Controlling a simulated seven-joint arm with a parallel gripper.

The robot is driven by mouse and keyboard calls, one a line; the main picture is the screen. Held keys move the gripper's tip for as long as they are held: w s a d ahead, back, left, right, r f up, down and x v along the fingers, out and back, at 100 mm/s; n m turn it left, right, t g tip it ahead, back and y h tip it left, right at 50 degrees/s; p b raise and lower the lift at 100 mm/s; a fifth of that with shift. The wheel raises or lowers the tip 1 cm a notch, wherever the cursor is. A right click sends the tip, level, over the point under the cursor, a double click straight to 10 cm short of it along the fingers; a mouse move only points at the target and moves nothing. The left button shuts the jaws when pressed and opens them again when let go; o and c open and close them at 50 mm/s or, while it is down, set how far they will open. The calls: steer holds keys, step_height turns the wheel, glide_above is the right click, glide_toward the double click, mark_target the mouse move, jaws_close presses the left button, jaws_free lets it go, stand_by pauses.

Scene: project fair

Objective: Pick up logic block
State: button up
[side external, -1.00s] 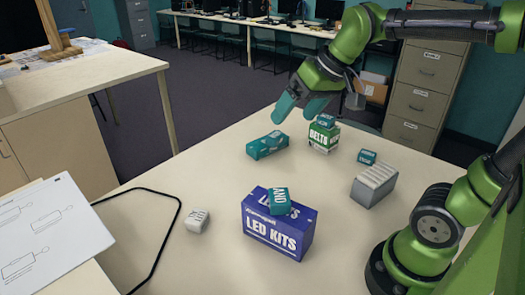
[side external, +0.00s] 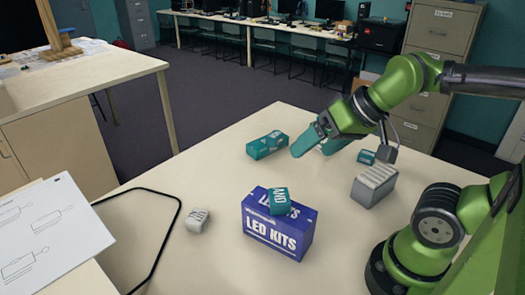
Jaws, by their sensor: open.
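A teal logic block (side external: 279,201) marked "AND" lies tilted on top of the blue LED KITS box (side external: 277,236). A similar small teal block (side external: 366,157) sits on the table at the right, partly beside my gripper. I cannot tell whether that block is between the fingers.
A longer teal box (side external: 267,145) lies left of my gripper. A grey ridged block (side external: 374,185) stands at the right. A small white block (side external: 197,220) and a black cable (side external: 178,232) are at the left. The table (side external: 220,175) is bare between them.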

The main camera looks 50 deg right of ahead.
stand_by(0.4)
steer(key=n+g+h, duration=0.2)
steer(key=n+g, duration=0.1)
steer(key=n, duration=0.1)
glide_above(276, 135)
steer(key=s, duration=0.6)
step_height(276, 135, down, 4)
steer(key=f, duration=0.1)
steer(key=x, duration=1.1)
steer(key=shift+w, duration=0.15)
steer(key=x, duration=0.5)
